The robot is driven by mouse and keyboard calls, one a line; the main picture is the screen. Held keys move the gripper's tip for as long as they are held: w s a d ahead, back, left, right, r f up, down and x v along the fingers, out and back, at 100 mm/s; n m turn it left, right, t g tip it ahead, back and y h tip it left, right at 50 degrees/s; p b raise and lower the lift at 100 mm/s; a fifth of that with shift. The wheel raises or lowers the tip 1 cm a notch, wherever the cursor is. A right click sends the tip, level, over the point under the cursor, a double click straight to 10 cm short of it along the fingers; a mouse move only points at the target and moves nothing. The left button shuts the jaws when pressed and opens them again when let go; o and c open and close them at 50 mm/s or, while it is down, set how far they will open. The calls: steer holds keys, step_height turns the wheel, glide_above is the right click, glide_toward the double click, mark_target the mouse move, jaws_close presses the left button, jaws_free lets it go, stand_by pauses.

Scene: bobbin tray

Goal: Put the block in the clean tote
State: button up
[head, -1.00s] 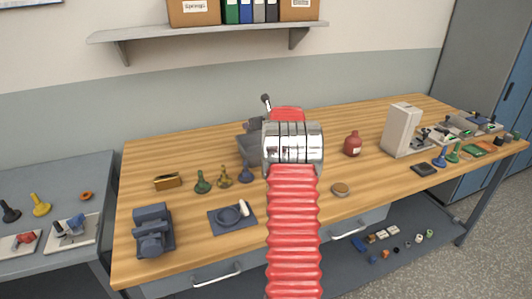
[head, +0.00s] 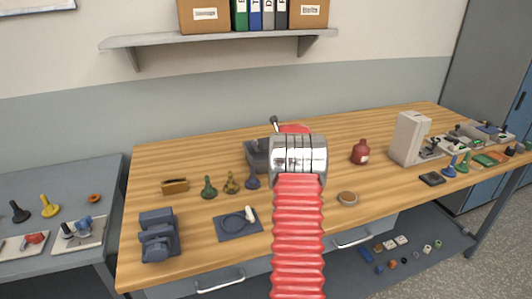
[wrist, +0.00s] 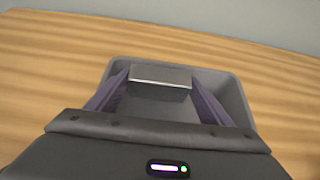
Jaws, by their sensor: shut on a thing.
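A grey metal block (wrist: 160,77) is held between the two dark purple-grey fingers of my gripper (wrist: 160,82) in the wrist view. Below and around it in that view is an open grey tote (wrist: 238,100), whose floor looks bare where it shows. The block appears over the tote's far part; its height above the floor is hard to tell. In the head view the tote (head: 255,158) stands at the back of the wooden bench, partly covered by my red arm. My gripper and the block are hidden behind the arm there.
A red bottle (head: 360,152) stands to the right. A blue-grey mat (head: 226,233) lies in front. The bench surface around the tote looks clear in the wrist view.

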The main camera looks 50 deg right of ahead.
stand_by(0.3)
steer(key=shift+f, duration=2.05)
steer(key=o, duration=1.4)
steer(key=shift+f, duration=0.15)
steer(key=shift+r, duration=0.2)
steer(key=shift+s+a+r, duration=0.1)
steer(key=shift+s+r, duration=0.05)
steer(key=shift+s, duration=0.1)
steer(key=v, duration=1.1)
steer(key=shift+s, duration=0.2)
steer(key=shift+a, duration=0.15)
